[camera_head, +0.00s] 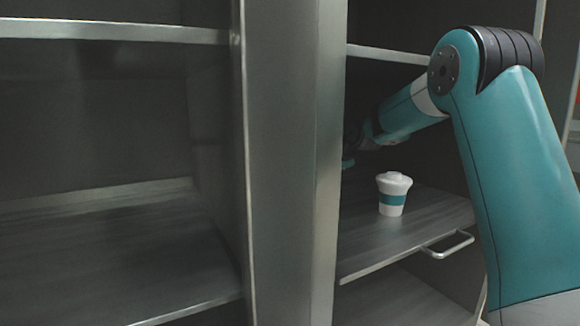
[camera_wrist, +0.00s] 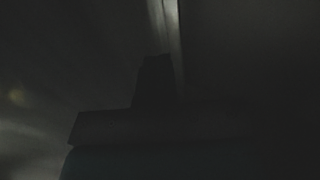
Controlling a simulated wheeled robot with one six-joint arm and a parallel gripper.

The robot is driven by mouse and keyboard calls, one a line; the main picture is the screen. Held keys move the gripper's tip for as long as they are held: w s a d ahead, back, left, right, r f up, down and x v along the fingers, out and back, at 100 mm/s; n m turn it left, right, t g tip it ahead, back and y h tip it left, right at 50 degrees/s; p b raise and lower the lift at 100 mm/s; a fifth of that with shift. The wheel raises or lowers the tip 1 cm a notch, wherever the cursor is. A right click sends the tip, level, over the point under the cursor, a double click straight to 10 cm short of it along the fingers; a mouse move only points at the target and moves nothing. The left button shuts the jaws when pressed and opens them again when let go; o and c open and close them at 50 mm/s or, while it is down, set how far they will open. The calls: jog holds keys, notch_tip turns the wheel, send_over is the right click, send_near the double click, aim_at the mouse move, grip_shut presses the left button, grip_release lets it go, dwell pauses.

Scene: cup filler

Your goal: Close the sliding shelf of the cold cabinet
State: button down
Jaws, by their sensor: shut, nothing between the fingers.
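The sliding shelf (camera_head: 365,250) of the cabinet is a dark grey board with a pale front edge and a metal bar handle (camera_head: 448,244). A white lidded cup with a teal band (camera_head: 393,202) stands upright on it. I cannot tell exactly how far the shelf is out. My arm reaches into the compartment above the shelf, past the cup. My gripper (camera_head: 349,162) is at the left, partly hidden by the upright post and in shadow. In the wrist view my gripper (camera_wrist: 155,82) is a dark shape, shut and empty, with no handle visible by it.
A wide metal post (camera_head: 288,160) divides the cabinet. The left compartment has an empty shelf (camera_head: 110,260). Another shelf (camera_head: 385,54) lies above the gripper, and a lower board (camera_head: 400,302) lies below the sliding shelf. The wrist view is very dark, with one pale vertical strip.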

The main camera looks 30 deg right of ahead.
jog(key=shift+w+d+f, duration=0.1)
jog(key=shift+w+d, duration=0.05)
jog(key=shift+w, duration=0.1)
jog(key=x, duration=0.6)
jog(key=a+b+x, duration=0.1)
jog(key=x, duration=0.3)
jog(key=shift+a, duration=0.1)
jog(key=shift+w+r+p, duration=0.15)
jog(key=shift+w+p, duration=0.25)
jog(key=shift+w, duration=0.2)
jog(key=shift+w+r+p, duration=0.15)
jog(key=shift+w+p, duration=0.2)
jog(key=shift+w, duration=0.2)
jog(key=shift+w+f+p, duration=0.15)
jog(key=shift+w+p, duration=0.15)
jog(key=shift+w, duration=0.45)
